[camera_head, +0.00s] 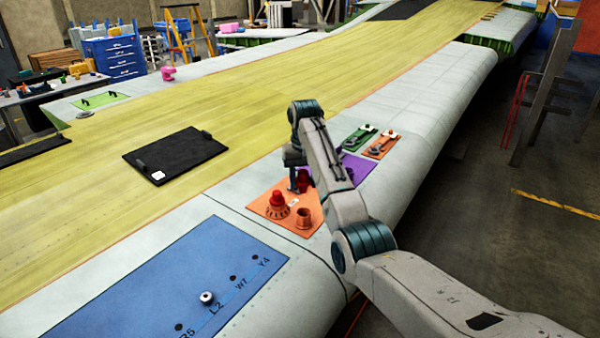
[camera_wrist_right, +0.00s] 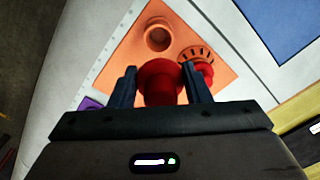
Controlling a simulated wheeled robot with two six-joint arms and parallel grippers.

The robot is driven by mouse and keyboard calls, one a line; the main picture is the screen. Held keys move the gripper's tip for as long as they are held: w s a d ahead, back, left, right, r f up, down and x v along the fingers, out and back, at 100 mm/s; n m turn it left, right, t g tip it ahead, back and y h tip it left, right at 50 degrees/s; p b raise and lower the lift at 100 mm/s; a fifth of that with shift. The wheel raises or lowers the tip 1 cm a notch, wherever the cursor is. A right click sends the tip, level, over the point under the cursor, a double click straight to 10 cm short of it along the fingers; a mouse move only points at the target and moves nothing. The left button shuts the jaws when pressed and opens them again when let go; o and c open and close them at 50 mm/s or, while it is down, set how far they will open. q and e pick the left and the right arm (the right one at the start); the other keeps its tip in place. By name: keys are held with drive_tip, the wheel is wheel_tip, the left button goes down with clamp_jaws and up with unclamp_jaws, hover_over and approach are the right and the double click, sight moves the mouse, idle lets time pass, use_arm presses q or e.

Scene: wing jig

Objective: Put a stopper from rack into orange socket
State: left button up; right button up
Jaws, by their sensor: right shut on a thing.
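My right gripper (camera_head: 300,184) is shut on a red stopper (camera_wrist_right: 160,84), above the far part of the orange mat. In the right wrist view the fingers (camera_wrist_right: 160,78) clasp the stopper from both sides; its lower end is hard to see. The orange socket (camera_head: 304,217), a round open cup, stands at the near right of the mat and looks empty; it also shows in the wrist view (camera_wrist_right: 158,36). A second red stopper (camera_head: 277,198) stands upright on a notched round orange base (camera_head: 277,211), left of the socket. My left gripper is out of view.
The orange mat (camera_head: 262,207) lies on the pale wing surface. A purple mat (camera_head: 360,168) adjoins it, with small green and orange plates (camera_head: 382,147) beyond. A blue panel (camera_head: 170,295) lies nearer, a black mat (camera_head: 175,155) to the left.

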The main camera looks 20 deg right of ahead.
sight(304, 192)
drive_tip(key=f, duration=0.4)
drive_tip(key=shift+s+f, duration=0.15)
drive_tip(key=shift+s, duration=0.2)
drive_tip(key=shift+w+d+f, duration=0.1)
drive_tip(key=shift+w+f, duration=0.15)
drive_tip(key=shift+f, duration=0.45)
drive_tip(key=shift+s, duration=0.2)
drive_tip(key=shift+s+a+r, duration=0.15)
drive_tip(key=shift+s+a, duration=0.05)
drive_tip(key=shift+s, duration=0.15)
drive_tip(key=shift+f, duration=0.35)
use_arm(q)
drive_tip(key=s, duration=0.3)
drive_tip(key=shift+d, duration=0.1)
use_arm(e)
drive_tip(key=shift+f, duration=0.1)
drive_tip(key=shift+f, duration=0.1)
drive_tip(key=shift+f, duration=0.3)
